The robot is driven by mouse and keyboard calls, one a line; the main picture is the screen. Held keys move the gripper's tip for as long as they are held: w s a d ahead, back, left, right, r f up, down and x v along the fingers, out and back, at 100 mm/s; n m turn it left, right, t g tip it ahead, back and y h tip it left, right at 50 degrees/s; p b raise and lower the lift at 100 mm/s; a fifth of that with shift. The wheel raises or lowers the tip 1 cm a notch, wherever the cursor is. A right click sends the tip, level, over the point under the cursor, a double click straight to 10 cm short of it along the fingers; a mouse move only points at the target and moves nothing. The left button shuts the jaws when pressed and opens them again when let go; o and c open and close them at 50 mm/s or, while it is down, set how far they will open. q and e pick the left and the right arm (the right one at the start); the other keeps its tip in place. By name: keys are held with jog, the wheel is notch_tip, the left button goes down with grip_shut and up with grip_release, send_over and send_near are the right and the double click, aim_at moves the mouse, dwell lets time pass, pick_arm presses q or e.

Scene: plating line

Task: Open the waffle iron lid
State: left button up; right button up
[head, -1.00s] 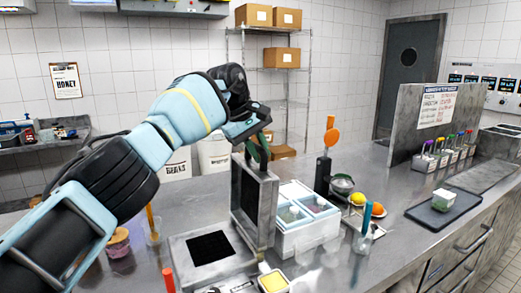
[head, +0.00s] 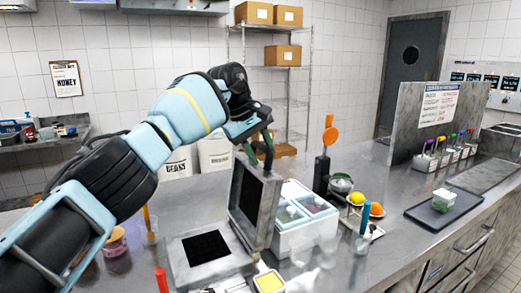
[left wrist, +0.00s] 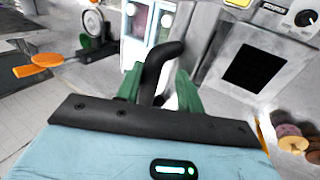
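The waffle iron has a grey base with a dark grid plate (head: 207,247). Its lid (head: 263,207) stands raised on the right side of the base, leaning to the right past upright. My left gripper (head: 259,148) is at the top of the lid. In the left wrist view its two green fingers (left wrist: 158,88) stand apart, with the dark curved lid handle (left wrist: 153,70) between them and a gap visible beside it. The base grid also shows in that view (left wrist: 253,68). My right gripper is not in view.
A white container with compartments (head: 305,235) stands just right of the lid. An orange-topped tool stand (head: 322,172) is behind it. A yellow-filled dish (head: 269,283) is in front. A dark tray (head: 444,211) lies on the right, with free counter around it.

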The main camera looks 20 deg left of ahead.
pick_arm(q)
jog(key=shift+s+a+r, duration=0.1)
jog(key=shift+r, duration=0.2)
jog(key=v, duration=0.7)
jog(key=shift+s, duration=0.1)
dwell(0.4)
